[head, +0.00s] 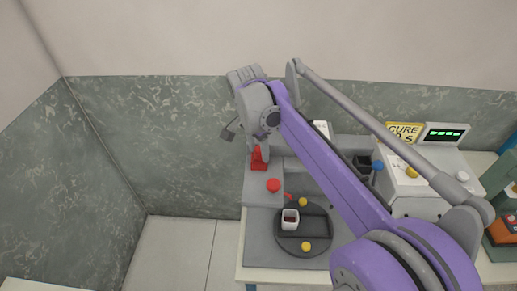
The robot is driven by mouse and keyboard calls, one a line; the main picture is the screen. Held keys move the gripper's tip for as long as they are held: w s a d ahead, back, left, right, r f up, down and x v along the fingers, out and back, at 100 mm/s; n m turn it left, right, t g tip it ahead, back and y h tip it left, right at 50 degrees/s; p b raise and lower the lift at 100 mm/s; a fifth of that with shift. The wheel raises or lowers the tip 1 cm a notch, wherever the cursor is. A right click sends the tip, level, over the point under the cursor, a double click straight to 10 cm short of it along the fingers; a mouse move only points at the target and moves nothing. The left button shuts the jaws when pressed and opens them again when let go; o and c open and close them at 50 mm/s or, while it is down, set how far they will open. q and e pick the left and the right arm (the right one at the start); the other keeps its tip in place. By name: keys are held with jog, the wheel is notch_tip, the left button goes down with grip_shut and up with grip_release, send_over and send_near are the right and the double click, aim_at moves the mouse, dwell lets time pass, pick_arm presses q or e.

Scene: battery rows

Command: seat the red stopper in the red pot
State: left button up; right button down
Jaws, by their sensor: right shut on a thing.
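My right gripper (258,148) comes down at the back left of the grey bench fixture, at the end of my purple arm. It is shut on a red piece (259,160), which I take for the red stopper; the wrist hides part of the grip. A small white pot (290,224) with a dark red inside stands upright on a dark round plate (285,245), forward and to the right of the gripper. I cannot tell for sure if it is the red pot. My left gripper is not in view.
A red round knob (273,185) sits on the grey block between gripper and plate. My arm hides the middle.

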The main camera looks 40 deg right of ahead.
jog(key=shift+f, duration=0.2)
jog(key=shift+s+a+f+b, duration=0.1)
jog(key=shift+a+f+b, duration=0.15)
jog(key=shift+f, duration=0.25)
jog(key=c, duration=0.6)
grip_release()
jog(key=shift+o, duration=0.2)
notch_tip(320, 180, up, 13)
jog(key=a+p, duration=0.1)
jog(key=shift+a+r, duration=0.15)
